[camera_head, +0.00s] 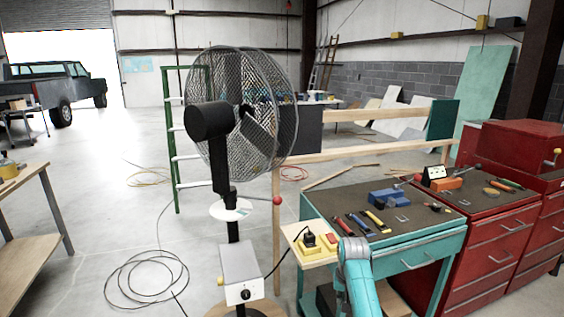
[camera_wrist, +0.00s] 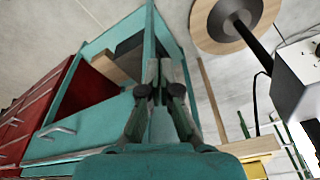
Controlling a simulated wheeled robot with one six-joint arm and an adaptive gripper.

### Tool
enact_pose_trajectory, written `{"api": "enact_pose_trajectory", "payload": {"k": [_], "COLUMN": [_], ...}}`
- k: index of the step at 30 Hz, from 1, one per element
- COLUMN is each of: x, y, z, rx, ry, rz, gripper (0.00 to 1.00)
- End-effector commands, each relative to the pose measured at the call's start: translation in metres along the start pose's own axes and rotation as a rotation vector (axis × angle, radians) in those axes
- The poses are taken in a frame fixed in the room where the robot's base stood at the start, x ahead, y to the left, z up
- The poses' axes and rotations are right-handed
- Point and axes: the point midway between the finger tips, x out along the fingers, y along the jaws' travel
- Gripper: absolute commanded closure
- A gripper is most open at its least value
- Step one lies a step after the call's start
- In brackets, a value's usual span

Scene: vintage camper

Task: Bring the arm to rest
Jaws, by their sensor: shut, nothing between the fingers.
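My arm (camera_head: 357,275) shows at the bottom of the head view as a teal link in front of the teal workbench. Its end is out of that view. In the wrist view my gripper (camera_wrist: 161,72) is shut, its two fingers close together with nothing between them. It points toward the teal bench frame (camera_wrist: 100,45) and the floor, apparently below the bench top. I cannot tell how far the fingertips are from the bench frame.
A large fan (camera_head: 240,110) stands left of the bench, with a grey control box (camera_head: 241,270) at its foot. Tools lie on the bench top (camera_head: 345,203). Red cabinets (camera_head: 490,250) stand at right. A coiled cable (camera_head: 145,285) lies on the open floor at left.

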Motion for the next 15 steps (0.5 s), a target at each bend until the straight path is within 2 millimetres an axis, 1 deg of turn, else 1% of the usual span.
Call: {"api": "enact_pose_trajectory", "payload": {"k": [1,3,6,8,12,14,15], "x": [0.022,0.045,0.076,0.093,0.126,0.137,0.144], "y": [0.003,0.005,0.010,0.013,0.020,0.023,0.025], "z": [0.015,0.031,0.056,0.072,0.112,0.130,0.142], "rx": [-0.003,-0.008,-0.015,-0.020,-0.031,-0.035,-0.038], "ry": [0.016,0.048,0.094,0.122,0.186,0.214,0.233], "rz": [-0.003,-0.008,-0.016,-0.021,-0.030,-0.035,-0.037], "gripper": [1.00,1.00,1.00,1.00,1.00,1.00,1.00]}}
